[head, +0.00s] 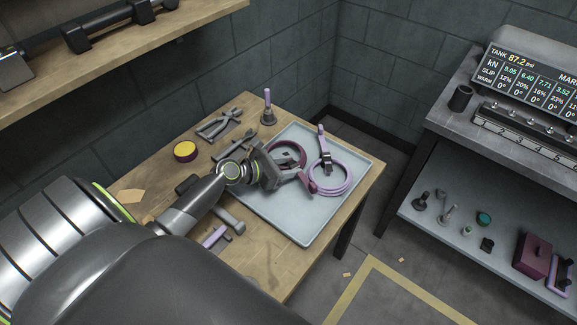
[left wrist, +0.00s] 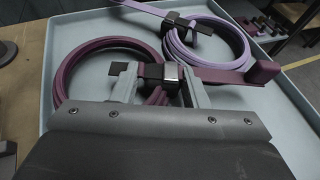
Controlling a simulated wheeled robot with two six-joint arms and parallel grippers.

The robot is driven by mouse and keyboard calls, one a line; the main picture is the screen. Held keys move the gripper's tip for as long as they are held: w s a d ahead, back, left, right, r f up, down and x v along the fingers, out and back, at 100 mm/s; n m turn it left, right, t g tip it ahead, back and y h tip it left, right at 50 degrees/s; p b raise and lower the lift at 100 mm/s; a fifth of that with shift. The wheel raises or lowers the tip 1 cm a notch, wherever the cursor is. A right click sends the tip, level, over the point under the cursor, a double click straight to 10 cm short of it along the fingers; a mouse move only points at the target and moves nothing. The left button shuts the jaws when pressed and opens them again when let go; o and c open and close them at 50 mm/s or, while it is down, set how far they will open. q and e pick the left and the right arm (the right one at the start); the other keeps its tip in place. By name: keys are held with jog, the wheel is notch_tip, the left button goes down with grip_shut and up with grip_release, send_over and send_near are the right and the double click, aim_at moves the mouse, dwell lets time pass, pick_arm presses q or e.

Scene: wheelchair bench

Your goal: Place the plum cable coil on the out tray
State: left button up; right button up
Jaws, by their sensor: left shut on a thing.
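The plum cable coil (head: 288,147) is over the left part of the pale blue-grey tray (head: 317,219). It also shows in the left wrist view (left wrist: 66,66), with a black clasp and a plum tab reaching right. My left gripper (head: 286,178) is shut on the coil at its clasp; the fingers (left wrist: 158,86) stand on either side of it. Whether the coil touches the tray I cannot tell. A lilac cable coil (head: 348,183) lies on the tray to the right, also in the left wrist view (left wrist: 246,42). My right gripper is not in view.
The tray sits at the right end of the wooden bench (head: 268,258). A hammer-like tool (head: 229,220) lies nearer. The tray's near part is clear.

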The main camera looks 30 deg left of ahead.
pick_arm(q)
jog(key=shift+f, duration=0.1)
jog(key=o, duration=1.2)
jog(key=v, duration=1.2)
jog(key=shift+r, duration=0.25)
